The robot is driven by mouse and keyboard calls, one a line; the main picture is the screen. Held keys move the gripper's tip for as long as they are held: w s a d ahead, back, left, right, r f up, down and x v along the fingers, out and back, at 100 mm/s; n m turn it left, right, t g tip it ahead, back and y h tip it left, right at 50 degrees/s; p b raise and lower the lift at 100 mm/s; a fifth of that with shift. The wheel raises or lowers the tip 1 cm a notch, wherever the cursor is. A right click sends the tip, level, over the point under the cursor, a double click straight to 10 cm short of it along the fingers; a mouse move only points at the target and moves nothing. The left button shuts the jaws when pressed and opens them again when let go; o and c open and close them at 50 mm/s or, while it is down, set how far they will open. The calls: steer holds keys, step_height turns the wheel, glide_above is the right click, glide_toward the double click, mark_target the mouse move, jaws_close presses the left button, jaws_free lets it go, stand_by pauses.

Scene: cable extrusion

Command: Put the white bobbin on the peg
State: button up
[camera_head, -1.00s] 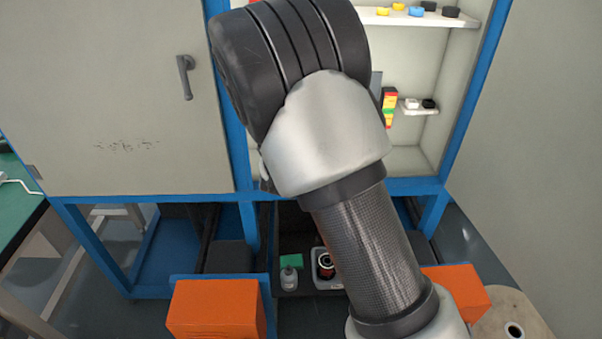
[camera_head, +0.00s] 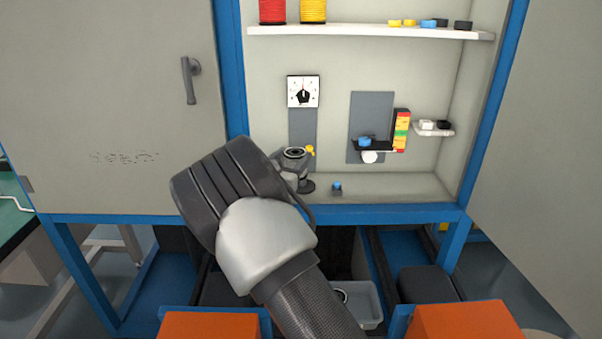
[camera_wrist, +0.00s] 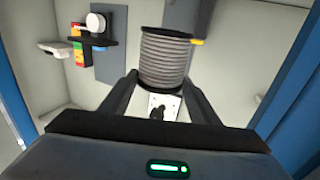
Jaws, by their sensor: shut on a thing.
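The white bobbin (camera_wrist: 165,60), which looks light grey with dark end rims, sits between the two fingers of my gripper (camera_wrist: 160,85) in the wrist view. The gripper is shut on it. In the head view my wrist covers most of the gripper. A ring-shaped top (camera_head: 294,153), probably the bobbin's, shows just beyond it, inside the open cabinet. A dark round base (camera_head: 306,186) shows below that ring. I cannot tell whether it belongs to the peg; no peg shaft is clearly visible.
A white dial panel (camera_head: 303,91) is on the back wall, with a yellow part (camera_head: 310,151) below it. A small blue-topped block (camera_head: 337,188) stands on the cabinet floor. A stack light (camera_head: 401,130) and a small shelf (camera_head: 433,129) are right. An upper shelf (camera_head: 370,32) holds spools.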

steer(key=f+b+x, duration=0.1)
steer(key=x, duration=0.6)
steer(key=shift+s+a+f+b, duration=0.1)
steer(key=shift+f+b, duration=0.35)
steer(key=shift+f, duration=1)
steer(key=shift+s+f+b, duration=0.1)
steer(key=shift+f+b, duration=0.3)
steer(key=shift+f, duration=1.05)
steer(key=shift+f, duration=0.1)
steer(key=shift+f, duration=0.15)
steer(key=o, duration=1.1)
steer(key=shift+o, duration=0.2)
